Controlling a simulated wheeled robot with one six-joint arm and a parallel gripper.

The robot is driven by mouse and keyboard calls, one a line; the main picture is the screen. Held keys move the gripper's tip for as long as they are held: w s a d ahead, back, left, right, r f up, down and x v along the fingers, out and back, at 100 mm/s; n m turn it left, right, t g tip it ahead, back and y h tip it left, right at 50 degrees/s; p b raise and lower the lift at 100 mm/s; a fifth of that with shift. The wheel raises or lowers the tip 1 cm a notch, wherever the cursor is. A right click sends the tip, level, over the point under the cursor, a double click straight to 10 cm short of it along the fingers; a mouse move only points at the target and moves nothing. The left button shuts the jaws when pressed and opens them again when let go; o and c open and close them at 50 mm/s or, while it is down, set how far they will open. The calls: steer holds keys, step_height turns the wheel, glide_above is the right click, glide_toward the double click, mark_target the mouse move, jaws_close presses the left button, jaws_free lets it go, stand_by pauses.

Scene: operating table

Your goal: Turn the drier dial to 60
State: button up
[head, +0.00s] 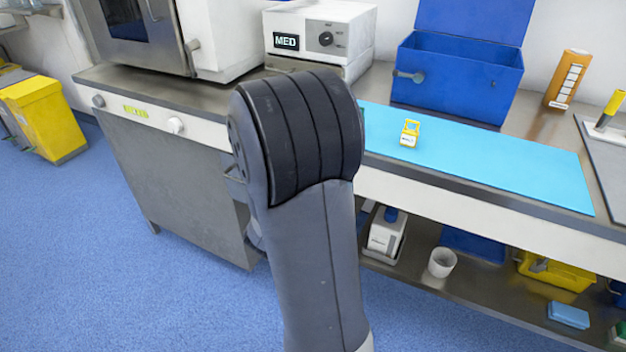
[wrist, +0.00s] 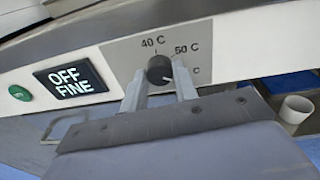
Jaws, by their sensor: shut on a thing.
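In the wrist view the drier dial (wrist: 159,68) is a dark round knob on a grey panel, with 40 C above it and 50 C at its upper right. A third label ending in C, at the right, is partly covered by a finger. The dial's pale mark seems to point to the lower right, towards that label. My gripper (wrist: 158,84) is shut on the dial, one finger on each side. In the head view my arm hides the gripper and the dial.
The drier's display (wrist: 70,80) reads OFF FINE, with a green button (wrist: 20,93) to its left. In the head view a blue mat (head: 500,170) with a small yellow item (head: 410,132) and an open blue box (head: 455,80) are on the counter.

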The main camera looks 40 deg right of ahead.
steer(key=shift+f, duration=0.1)
steer(key=o, duration=1)
steer(key=p+v, duration=0.1)
steer(key=v, duration=0.9)
steer(key=shift+s+a, duration=0.2)
steer(key=shift+a, duration=0.15)
steer(key=b+x, duration=0.1)
steer(key=x, duration=1)
steer(key=shift+a, duration=0.2)
stand_by(0.3)
